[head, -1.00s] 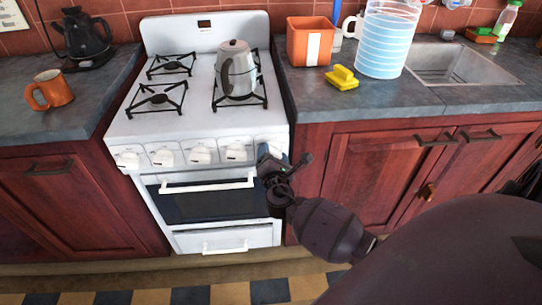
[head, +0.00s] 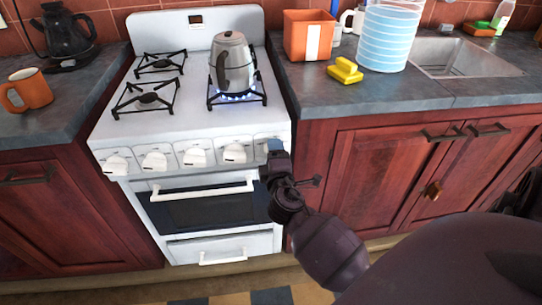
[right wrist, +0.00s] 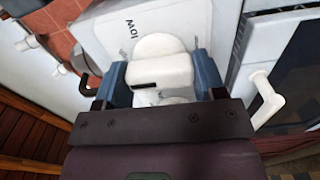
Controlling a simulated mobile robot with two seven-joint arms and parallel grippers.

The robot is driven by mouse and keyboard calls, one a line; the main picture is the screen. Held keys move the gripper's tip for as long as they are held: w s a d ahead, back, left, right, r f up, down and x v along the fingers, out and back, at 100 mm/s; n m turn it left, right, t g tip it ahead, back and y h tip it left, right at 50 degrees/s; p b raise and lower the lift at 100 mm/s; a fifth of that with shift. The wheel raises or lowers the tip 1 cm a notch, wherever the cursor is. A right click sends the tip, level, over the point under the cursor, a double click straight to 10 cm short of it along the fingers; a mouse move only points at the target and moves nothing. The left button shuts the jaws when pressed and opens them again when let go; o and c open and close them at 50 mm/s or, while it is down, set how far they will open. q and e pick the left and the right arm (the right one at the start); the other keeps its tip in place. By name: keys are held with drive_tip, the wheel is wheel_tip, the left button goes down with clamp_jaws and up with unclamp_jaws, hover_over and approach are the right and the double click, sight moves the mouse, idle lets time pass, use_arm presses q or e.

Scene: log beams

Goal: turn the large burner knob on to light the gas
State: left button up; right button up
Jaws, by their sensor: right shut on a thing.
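The white stove (head: 160,108) has a row of several white knobs on its front panel. My right gripper (head: 275,150) is at the right end of this row and covers the rightmost knob in the head view. In the right wrist view its two blue fingers (right wrist: 163,78) are shut on a white knob (right wrist: 158,62) with a dark slot-like mark. The panel by it reads "low". A ring of blue flame (head: 238,98) burns on the right burner, under a grey metal kettle (head: 229,62). My left gripper is not in view.
The oven door handle (head: 203,188) sticks out below the knobs, close to my right gripper. An orange box (head: 300,38), a yellow sponge-like block (head: 345,71) and a blue-striped container (head: 388,38) stand on the right counter. An orange mug (head: 30,90) stands on the left counter.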

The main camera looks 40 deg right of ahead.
drive_tip(key=shift+f+m+b, duration=0.1)
drive_tip(key=shift+m+b, duration=0.2)
drive_tip(key=shift+m, duration=1)
drive_tip(key=o, duration=0.9)
drive_tip(key=v, duration=1.1)
drive_tip(key=shift+d+b, duration=0.15)
drive_tip(key=shift+b, duration=0.2)
